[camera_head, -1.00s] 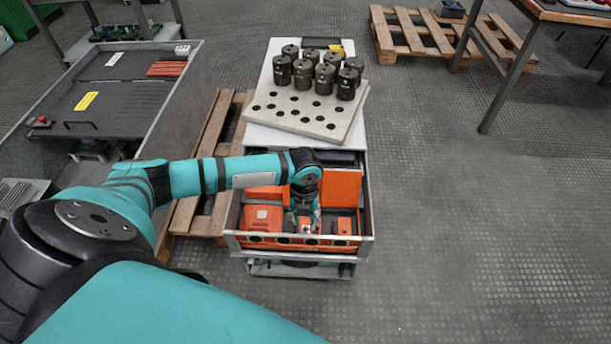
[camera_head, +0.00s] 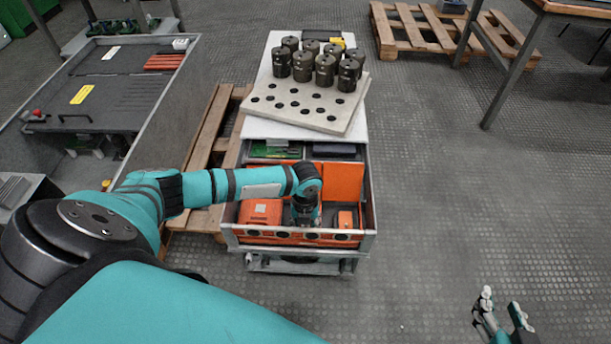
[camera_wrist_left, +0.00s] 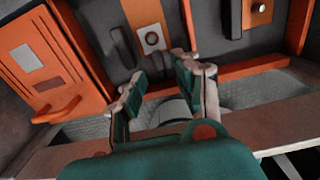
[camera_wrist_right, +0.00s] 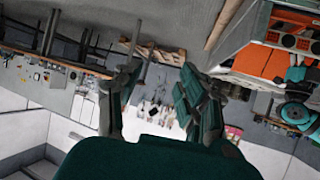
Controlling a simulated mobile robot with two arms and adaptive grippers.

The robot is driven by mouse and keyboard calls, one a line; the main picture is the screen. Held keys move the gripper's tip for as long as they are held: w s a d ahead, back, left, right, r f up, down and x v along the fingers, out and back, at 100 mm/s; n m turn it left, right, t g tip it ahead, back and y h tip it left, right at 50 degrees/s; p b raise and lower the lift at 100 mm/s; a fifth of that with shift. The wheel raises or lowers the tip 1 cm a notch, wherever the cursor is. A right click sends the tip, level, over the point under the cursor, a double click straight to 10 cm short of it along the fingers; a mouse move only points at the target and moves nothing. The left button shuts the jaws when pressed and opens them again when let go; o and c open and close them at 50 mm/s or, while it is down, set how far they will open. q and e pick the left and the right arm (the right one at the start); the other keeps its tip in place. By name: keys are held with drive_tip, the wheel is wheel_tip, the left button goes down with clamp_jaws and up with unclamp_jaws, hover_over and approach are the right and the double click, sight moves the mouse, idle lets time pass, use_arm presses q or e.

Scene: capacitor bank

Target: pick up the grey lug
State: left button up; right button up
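My left gripper (camera_wrist_left: 158,82) reaches down into the open drawer of the cart, between its orange inserts. In the left wrist view its fingers are apart, with a dark grey ridged piece just beyond the tips. A small pale plate with a round hole (camera_wrist_left: 152,39) lies on an orange strip further out; I cannot tell whether either is the grey lug. In the head view my arm hides the drawer area under the gripper. My right gripper (camera_head: 502,306) is open and empty above the floor at the lower right.
The drawer (camera_head: 368,215) has an orange front with round holes, an orange box (camera_head: 260,211) and an upright orange panel (camera_head: 337,181). Behind are a perforated plate (camera_head: 300,108) and several dark cylinders (camera_head: 325,68).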

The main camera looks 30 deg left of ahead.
use_arm(q)
wheel_tip(320, 180, down, 2)
drive_tip(key=shift+f+b, duration=0.2)
drive_tip(key=shift+b, duration=0.1)
use_arm(e)
drive_tip(key=r+t, duration=0.1)
drive_tip(key=w+r+t, duration=0.1)
drive_tip(key=w+a+r, duration=0.1)
drive_tip(key=r, duration=0.1)
drive_tip(key=shift+w+t+y, duration=0.15)
drive_tip(key=shift+t+y, duration=0.25)
use_arm(q)
drive_tip(key=shift+c, duration=0.2)
clamp_jaws()
